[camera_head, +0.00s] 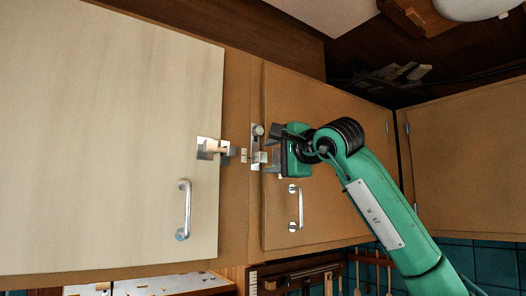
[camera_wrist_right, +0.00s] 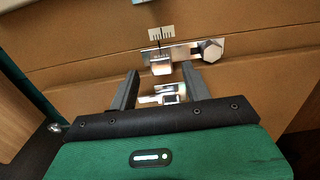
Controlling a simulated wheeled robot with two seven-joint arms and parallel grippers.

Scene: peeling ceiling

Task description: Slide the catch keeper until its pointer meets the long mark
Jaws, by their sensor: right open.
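The catch keeper (camera_head: 258,156) is a small bright metal block on an upright plate on the frame between two cabinet doors. In the right wrist view the keeper (camera_wrist_right: 161,66) sits on its metal plate (camera_wrist_right: 183,53), beside a large hex-headed bolt (camera_wrist_right: 211,51). A pale scale (camera_wrist_right: 161,34) with short dark marks lies by it, and a thin dark pointer reaches toward it; which mark it meets is too small to tell. My right gripper (camera_head: 271,150) is open at the keeper; its fingertips (camera_wrist_right: 159,73) stand either side of it, contact unclear. My left gripper is out of view.
A metal latch (camera_head: 213,149) is on the pale left door (camera_head: 95,140), level with the keeper. Bar handles stand on the left door (camera_head: 184,209) and the right door (camera_head: 296,207). Another shiny metal piece (camera_wrist_right: 170,95) shows between my right fingers. Utensils hang below.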

